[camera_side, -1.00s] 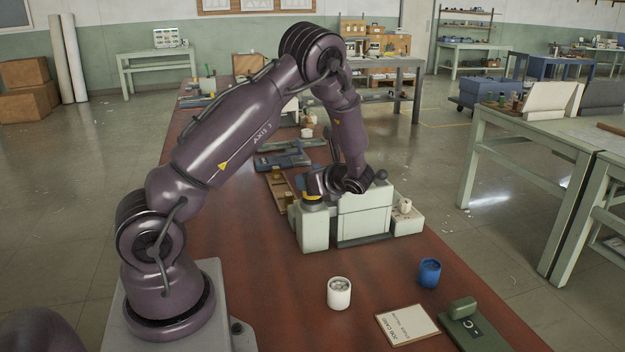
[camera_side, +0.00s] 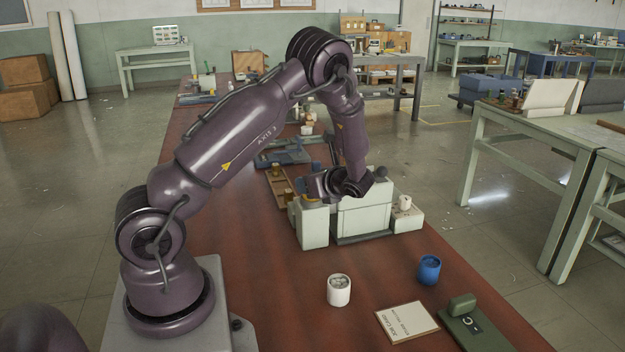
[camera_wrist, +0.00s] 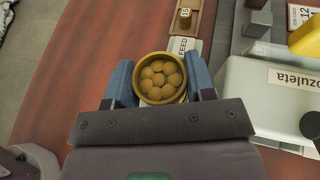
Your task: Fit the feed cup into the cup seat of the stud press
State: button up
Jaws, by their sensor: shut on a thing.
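In the wrist view my gripper (camera_wrist: 160,72) is shut on a round ochre-yellow cup (camera_wrist: 139,80) full of tan balls, a blue finger on each side. In the side view my gripper (camera_side: 313,188) is low over the left block of the pale green stud press (camera_side: 363,215). A pale strip marked FEED (camera_wrist: 184,47) runs just beyond the cup in the wrist view.
A white cup (camera_side: 339,292), a blue cup (camera_side: 429,270), a job card (camera_side: 407,323) and a green block on a plate (camera_side: 463,306) are on the red bench in front. A wooden rack (camera_side: 279,188) lies left of the press. The near bench middle is clear.

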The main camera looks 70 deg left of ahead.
jog(key=shift+f, duration=0.55)
jog(key=o, duration=1)
jog(key=shift+d, duration=0.15)
jog(key=v, duration=1.2)
jog(key=shift+d+r, duration=0.15)
jog(key=shift+d, duration=0.15)
jog(key=shift+w, duration=0.1)
